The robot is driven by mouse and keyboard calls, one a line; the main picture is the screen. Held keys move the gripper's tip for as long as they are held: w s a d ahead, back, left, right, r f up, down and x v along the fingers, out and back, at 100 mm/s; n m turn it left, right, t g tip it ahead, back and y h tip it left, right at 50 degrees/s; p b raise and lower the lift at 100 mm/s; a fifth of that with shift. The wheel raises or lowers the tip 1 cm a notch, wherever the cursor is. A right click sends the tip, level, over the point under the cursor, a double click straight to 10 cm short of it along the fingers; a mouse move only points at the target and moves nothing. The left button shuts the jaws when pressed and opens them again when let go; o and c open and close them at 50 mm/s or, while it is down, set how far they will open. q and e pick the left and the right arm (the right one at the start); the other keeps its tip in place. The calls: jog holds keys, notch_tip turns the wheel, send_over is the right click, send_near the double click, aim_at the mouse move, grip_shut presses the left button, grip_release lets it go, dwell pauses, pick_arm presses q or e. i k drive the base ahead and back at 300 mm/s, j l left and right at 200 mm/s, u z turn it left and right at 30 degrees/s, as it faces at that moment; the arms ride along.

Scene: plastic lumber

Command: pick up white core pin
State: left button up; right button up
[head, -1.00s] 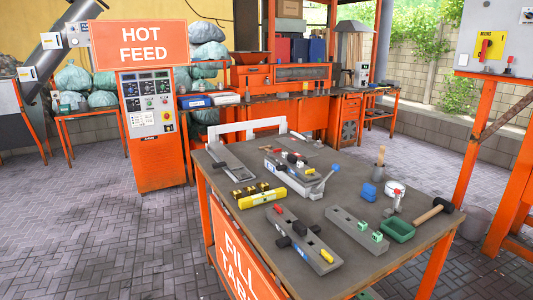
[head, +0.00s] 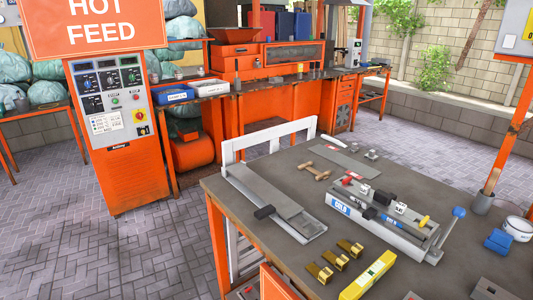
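No pin can be picked out for certain as the white core pin. Two small white pieces sit on the grey fixture (head: 388,236) with a blue "COLD" label: one white piece (head: 364,188) towards its far left end and another white piece (head: 400,208) near its middle. They look like small blocks with dark marks, too small to read. Black, blue, red and yellow parts lie around them. A blue-knobbed lever (head: 459,212) stands at the fixture's right end. Neither of my grippers is in view.
The grey work table (head: 240,240) also holds a long plate (head: 268,198) with a black block, a wooden piece (head: 314,171), brass blocks (head: 335,260), a yellow level (head: 367,276), a blue block (head: 498,241) and a white tub (head: 519,227). Paved floor (head: 85,255) lies open at left.

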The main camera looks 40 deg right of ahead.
aim_at(365, 189)
jog(key=i+z, duration=0.1)
jog(key=i, duration=0.55)
jog(key=i+j+z, duration=0.1)
jog(key=i, duration=0.55)
jog(key=i+j+z, duration=0.1)
jog(key=i, duration=0.5)
jog(key=i+j+z, duration=0.1)
jog(key=z, duration=2.3)
